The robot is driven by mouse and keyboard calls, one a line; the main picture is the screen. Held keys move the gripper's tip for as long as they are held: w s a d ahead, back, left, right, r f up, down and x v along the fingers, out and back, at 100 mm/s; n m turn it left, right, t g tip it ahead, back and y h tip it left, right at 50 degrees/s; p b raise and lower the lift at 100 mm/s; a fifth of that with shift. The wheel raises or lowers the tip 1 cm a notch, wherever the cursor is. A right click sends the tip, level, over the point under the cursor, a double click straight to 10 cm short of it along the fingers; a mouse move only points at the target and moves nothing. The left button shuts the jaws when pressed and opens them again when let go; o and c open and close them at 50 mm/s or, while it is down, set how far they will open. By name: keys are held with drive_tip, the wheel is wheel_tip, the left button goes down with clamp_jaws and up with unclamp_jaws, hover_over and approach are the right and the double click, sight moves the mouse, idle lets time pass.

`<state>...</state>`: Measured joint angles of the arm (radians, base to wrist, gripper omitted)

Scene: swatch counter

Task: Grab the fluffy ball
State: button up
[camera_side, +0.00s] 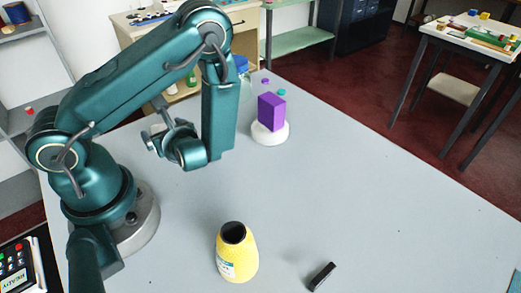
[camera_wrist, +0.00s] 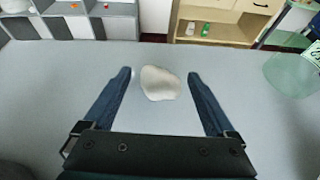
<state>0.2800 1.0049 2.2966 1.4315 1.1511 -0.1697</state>
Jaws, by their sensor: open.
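A pale, off-white rounded blob (camera_wrist: 160,84), which looks like the fluffy ball, shows in the wrist view on the grey counter (camera_wrist: 45,80). Its outline is slightly uneven. My gripper (camera_wrist: 159,73) is open, and the blob appears between its two dark blue fingers with a gap on each side. I cannot tell how far below or beyond the fingertips it lies. In the side view my gripper (camera_side: 154,122) hangs over the counter beside my forearm, and I cannot make out the blob there.
In the side view a purple block (camera_side: 271,111) stands on a white round base (camera_side: 270,133) right of my arm. A yellow vase (camera_side: 237,255) and a small black bar (camera_side: 321,277) are in front. The counter's middle is clear.

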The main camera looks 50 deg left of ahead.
drive_tip(key=shift+x, duration=1.05)
drive_tip(key=c, duration=1.4)
drive_tip(key=shift+r, duration=0.15)
